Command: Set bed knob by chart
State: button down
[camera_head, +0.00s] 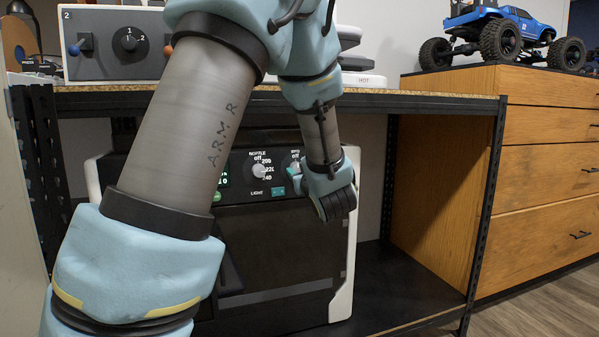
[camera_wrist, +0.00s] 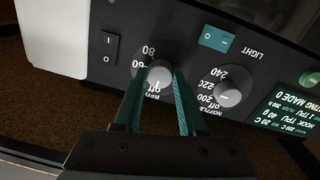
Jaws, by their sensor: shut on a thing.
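The bed knob (camera_wrist: 160,75) is a small light-grey dial on the printer's dark front panel, seen upside down in the wrist view. The numbers 60 and 80 show beside it; I cannot tell its exact setting. My gripper (camera_wrist: 157,82) is shut on this knob, one teal finger on each side. In the head view my gripper (camera_head: 294,174) is at the right part of the panel and hides most of the bed knob. The printer (camera_head: 345,255) stands under the bench. I see no chart that I can make out.
The nozzle knob (camera_wrist: 228,93) is close beside the bed knob, with the teal light switch (camera_wrist: 218,40) near both. A black power switch (camera_wrist: 109,48) and a lit screen (camera_wrist: 292,112) flank them. The bench top (camera_head: 420,97) overhangs the printer. Wooden drawers (camera_head: 550,180) stand right.

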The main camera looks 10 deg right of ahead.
jog(key=shift+r+m+p, duration=0.15)
jog(key=shift+m+p, duration=0.15)
jog(key=shift+p, duration=0.3)
jog(key=shift+r+m+p, duration=0.1)
jog(key=shift+m+p, duration=0.4)
jog(key=shift+p, duration=0.55)
jog(key=m+p, duration=0.2)
jog(key=p, duration=0.1)
jog(key=shift+r+p, duration=0.1)
jog(key=shift+p, duration=0.3)
jog(key=m+p, duration=0.3)
jog(key=p, duration=0.2)
jog(key=shift+m, duration=0.4)
jog(key=shift+f+m+p, duration=0.2)
jog(key=shift+m+p, duration=0.4)
jog(key=shift+p, duration=0.05)
jog(key=shift+f, duration=0.15)
jog(key=shift+c, duration=2.3)
grip_release()
